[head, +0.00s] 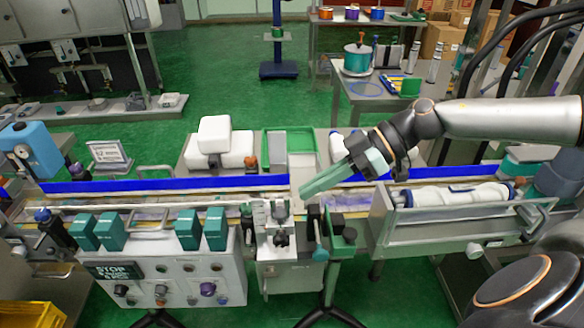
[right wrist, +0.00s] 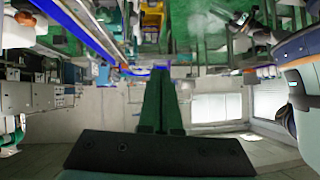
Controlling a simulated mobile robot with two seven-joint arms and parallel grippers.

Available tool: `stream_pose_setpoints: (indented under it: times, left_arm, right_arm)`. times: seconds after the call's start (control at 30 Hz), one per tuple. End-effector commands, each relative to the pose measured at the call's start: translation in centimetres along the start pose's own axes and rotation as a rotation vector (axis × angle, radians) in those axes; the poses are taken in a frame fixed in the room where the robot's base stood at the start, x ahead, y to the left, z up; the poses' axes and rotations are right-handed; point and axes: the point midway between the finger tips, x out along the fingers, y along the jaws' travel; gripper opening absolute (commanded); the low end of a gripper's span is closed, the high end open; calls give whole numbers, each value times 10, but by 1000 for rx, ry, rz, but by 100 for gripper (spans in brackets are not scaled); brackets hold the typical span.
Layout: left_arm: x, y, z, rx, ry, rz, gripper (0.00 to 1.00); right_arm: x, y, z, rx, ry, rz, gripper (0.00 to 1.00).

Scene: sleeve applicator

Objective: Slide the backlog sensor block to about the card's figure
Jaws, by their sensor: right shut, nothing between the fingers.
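My right gripper (head: 308,190) comes in from the right over the conveyor (head: 150,200). Its long green fingers are shut and empty, and their tips appear beside an upright pale plate at mid-belt. The right wrist view shows the shut fingers (right wrist: 160,75) too. A small white card (head: 108,156) stands behind the belt at the left; its print is too small to read surely. I cannot tell for certain which part is the backlog sensor block. Several teal blocks, one of them here (head: 188,229), sit along the belt's front side. My left gripper is out of view.
A metal tray with white rolls (head: 450,196) is at the right. White containers (head: 215,148) stand behind.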

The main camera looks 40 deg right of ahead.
Motion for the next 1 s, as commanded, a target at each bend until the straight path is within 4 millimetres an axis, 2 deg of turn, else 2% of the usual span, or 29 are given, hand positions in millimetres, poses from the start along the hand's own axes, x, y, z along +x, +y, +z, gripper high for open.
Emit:
stream_pose_setpoints:
  times: [0.03,0.1,0.27,0.37,0.7,1.0]
  left_arm:
    - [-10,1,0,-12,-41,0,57]
    - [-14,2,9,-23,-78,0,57]
    - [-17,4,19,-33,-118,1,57]
    - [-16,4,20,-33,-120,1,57]
    - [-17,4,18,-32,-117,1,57]
    - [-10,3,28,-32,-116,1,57]
  right_arm:
    - [-22,5,-9,-35,-54,45,0]
    - [-38,11,-9,-70,-104,88,0]
    - [-51,17,-6,-105,-157,131,0]
    - [-45,18,-4,-106,-160,129,0]
    - [0,23,3,-102,-154,127,0]
    - [30,26,7,-107,-147,120,0]
